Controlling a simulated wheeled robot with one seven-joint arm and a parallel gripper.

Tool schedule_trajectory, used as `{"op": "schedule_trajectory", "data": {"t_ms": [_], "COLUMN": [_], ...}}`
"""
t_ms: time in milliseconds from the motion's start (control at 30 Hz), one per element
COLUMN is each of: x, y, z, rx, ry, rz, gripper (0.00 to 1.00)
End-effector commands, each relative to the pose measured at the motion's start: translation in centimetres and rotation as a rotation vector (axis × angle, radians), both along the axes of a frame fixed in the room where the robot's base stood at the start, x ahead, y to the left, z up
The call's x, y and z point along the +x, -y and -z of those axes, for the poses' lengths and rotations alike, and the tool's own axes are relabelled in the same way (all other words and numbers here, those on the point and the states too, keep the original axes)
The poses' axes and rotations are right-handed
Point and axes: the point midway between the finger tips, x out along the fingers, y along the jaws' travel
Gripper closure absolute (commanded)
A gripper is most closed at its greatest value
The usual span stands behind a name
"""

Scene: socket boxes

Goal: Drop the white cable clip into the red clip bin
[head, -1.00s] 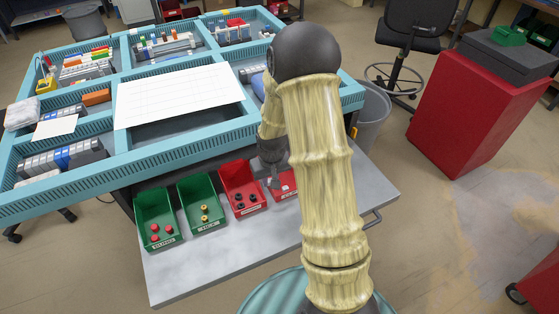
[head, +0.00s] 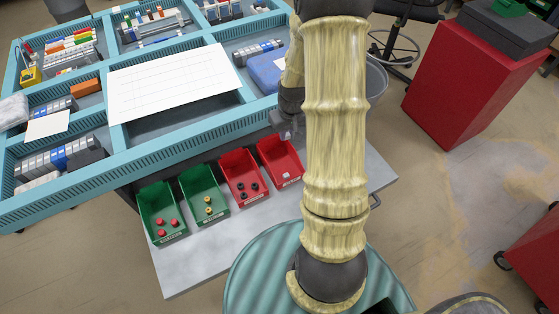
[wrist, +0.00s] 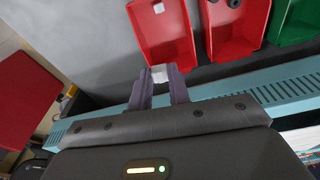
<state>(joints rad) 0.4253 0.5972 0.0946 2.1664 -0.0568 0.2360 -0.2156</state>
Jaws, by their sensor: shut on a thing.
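My gripper (head: 288,129) is above the back end of the rightmost red bin (head: 278,156) on the grey shelf. In the wrist view its two fingers (wrist: 156,84) are shut on a small white cable clip (wrist: 159,73). There the clip overlaps the near edge of the red clip bin (wrist: 166,42); its exact height above the bin cannot be told. Another small white piece (head: 286,175) lies inside this bin, at its front, and also shows in the wrist view (wrist: 158,8). The held clip is not clear in the head view.
To the left stand a red bin (head: 231,162) with black pieces, a green bin (head: 196,180) with yellow pieces and a green bin (head: 150,196) with red pieces. The teal rack edge (head: 140,160) runs close behind the bins. The grey shelf front (head: 240,235) is clear.

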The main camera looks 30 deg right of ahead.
Motion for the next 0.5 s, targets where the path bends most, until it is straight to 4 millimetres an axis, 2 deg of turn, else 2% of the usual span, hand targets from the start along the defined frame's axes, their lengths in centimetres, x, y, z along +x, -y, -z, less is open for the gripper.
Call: {"op": "schedule_trajectory", "data": {"t_ms": [500], "x": [0.2], "y": [-0.6], "z": [5.2], "rx": [0.0], "ry": [0.0], "rz": [-0.013], "gripper": [1.0]}}
